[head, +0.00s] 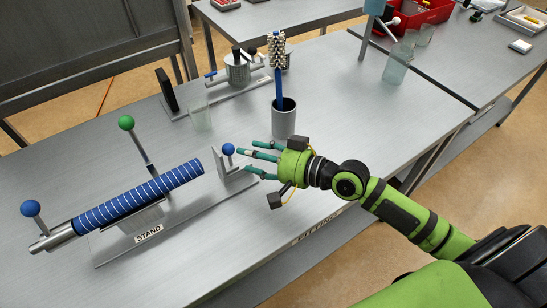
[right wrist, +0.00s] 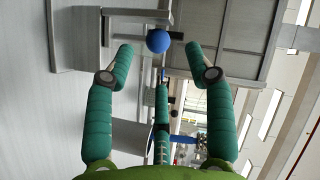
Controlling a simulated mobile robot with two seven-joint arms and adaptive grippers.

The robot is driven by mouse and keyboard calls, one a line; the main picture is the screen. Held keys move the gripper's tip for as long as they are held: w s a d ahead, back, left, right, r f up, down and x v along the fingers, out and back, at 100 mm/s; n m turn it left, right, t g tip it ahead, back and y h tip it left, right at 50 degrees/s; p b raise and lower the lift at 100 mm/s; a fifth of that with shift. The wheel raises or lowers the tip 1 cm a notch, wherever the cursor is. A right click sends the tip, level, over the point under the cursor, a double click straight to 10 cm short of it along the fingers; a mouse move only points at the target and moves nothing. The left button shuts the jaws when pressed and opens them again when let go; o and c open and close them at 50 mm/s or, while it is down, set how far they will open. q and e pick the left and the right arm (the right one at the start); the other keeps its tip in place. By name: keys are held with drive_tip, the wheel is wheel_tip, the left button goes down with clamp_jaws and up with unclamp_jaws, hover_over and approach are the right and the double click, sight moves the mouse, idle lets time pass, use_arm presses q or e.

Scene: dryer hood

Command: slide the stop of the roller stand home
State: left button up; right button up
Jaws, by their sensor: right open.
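The roller stand (head: 185,222) is a grey plate labelled STAND on the bench. It carries a blue roller (head: 140,194) with white stripes, lying at a slant. At its right end stands a grey upright stop (head: 219,166) with a blue ball knob (head: 228,149); a gap shows between roller end and stop. My right gripper (head: 247,158) is open and empty, its fingers pointing left at the knob. In the right wrist view the blue ball (right wrist: 159,40) lies between the two outer fingertips, with no clear contact. My left gripper is not in view.
A green-knobbed lever (head: 126,122) rises behind the roller, and a blue-knobbed crank (head: 30,208) stands at its left end. A grey cup (head: 284,122) with a brush and a clear glass (head: 200,118) stand behind my gripper.

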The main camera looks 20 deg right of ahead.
drive_tip(key=v, duration=0.6)
drive_tip(key=shift+s+r, duration=0.1)
drive_tip(key=shift+r, duration=0.05)
drive_tip(key=shift+d, duration=0.1)
